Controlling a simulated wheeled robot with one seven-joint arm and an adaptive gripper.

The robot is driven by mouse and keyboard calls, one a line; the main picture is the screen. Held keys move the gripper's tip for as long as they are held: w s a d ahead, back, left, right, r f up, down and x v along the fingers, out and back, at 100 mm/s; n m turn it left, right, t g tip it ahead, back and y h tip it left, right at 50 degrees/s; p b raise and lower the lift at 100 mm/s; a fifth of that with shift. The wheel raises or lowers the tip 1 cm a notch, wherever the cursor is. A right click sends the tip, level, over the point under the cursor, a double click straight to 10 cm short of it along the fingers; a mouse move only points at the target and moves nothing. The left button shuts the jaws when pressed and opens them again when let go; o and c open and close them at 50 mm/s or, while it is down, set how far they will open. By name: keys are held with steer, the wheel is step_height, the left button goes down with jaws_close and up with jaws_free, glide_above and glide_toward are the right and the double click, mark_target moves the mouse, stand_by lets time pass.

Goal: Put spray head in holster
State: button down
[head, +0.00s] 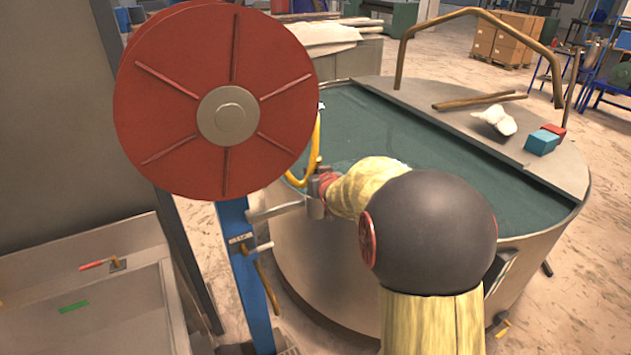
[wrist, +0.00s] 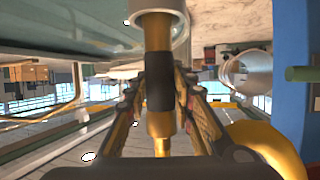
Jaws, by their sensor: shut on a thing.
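The spray head (wrist: 159,82) is a gold rod with a black band and a pale grey collar at its top. My gripper (wrist: 160,95) is shut on it around the black band in the wrist view. In the head view my gripper (head: 324,188) is beside the tank rim, right of the blue post (head: 246,270), and mostly hides the spray head. A grey cylinder (wrist: 252,70), perhaps the holster, shows right of the spray head in the wrist view, apart from it. In the head view a grey bracket (head: 277,211) reaches from the post towards my gripper.
A large red hose reel (head: 170,100) tops the post. A yellow hose (head: 313,150) hangs by my gripper. The round tank (head: 340,270) has a green interior; a pale cloth, a blue box (head: 542,143) and rods lie on its ledge. A sink (head: 90,310) stands left.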

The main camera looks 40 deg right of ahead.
steer(key=shift+f, duration=0.9)
steer(key=shift+f, duration=0.15)
steer(key=c, duration=1.5)
jaws_free()
